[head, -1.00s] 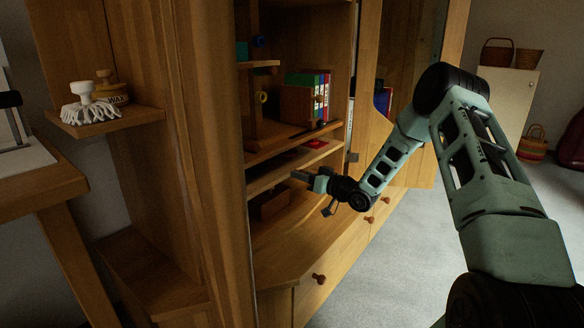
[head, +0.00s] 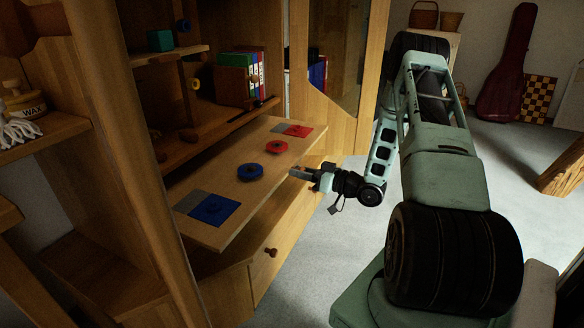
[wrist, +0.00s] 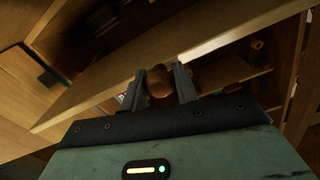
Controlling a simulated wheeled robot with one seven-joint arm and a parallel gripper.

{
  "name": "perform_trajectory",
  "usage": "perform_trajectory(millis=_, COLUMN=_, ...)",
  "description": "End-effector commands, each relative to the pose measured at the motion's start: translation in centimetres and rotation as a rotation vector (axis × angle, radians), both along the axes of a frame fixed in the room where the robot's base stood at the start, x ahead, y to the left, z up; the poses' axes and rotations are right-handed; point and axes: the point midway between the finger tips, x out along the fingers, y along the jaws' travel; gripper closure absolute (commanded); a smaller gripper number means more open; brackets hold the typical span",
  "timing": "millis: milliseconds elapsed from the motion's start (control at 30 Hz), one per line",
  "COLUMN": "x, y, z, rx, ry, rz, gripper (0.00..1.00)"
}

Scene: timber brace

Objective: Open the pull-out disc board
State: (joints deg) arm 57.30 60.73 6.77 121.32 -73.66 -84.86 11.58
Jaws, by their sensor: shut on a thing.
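The disc board (head: 215,180) is a pale wooden shelf that sticks far out of the wooden cabinet. On it lie a blue disc (head: 249,172), a red disc (head: 276,147), a blue square (head: 214,209) and a red square (head: 299,131), with grey patches beside the squares. My gripper (head: 298,174) is at the board's front edge. In the wrist view its two fingers are shut on a round brown knob (wrist: 158,83). The knob is hidden in the head view.
The drawer below has a brown knob (head: 271,252). Books (head: 240,78) and a teal block (head: 160,41) stand on shelves above. A cabinet door (head: 342,90) stands at the right of the shelves. Grey carpet (head: 330,240) is clear in front.

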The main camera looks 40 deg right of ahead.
Motion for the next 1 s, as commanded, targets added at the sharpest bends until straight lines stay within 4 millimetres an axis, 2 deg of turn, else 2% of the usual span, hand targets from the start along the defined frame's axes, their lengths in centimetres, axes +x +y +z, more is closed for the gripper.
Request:
perform_trajectory(millis=400, x=-0.3, y=-0.1, z=-0.1, rx=0.000, ry=0.000, rz=0.002, gripper=1.00)
perform_trajectory(millis=433, x=-0.3, y=-0.1, z=-0.1, rx=0.000, ry=0.001, rz=0.001, gripper=0.68)
perform_trajectory(millis=500, x=-0.3, y=0.0, z=-0.1, rx=0.000, ry=0.001, rz=0.001, gripper=0.50)
perform_trajectory(millis=833, x=-0.5, y=-0.2, z=0.0, rx=0.000, ry=0.001, rz=-0.001, gripper=0.50)
perform_trajectory(millis=1000, x=-2.4, y=-0.9, z=0.1, rx=0.000, ry=0.002, rz=-0.003, gripper=0.50)
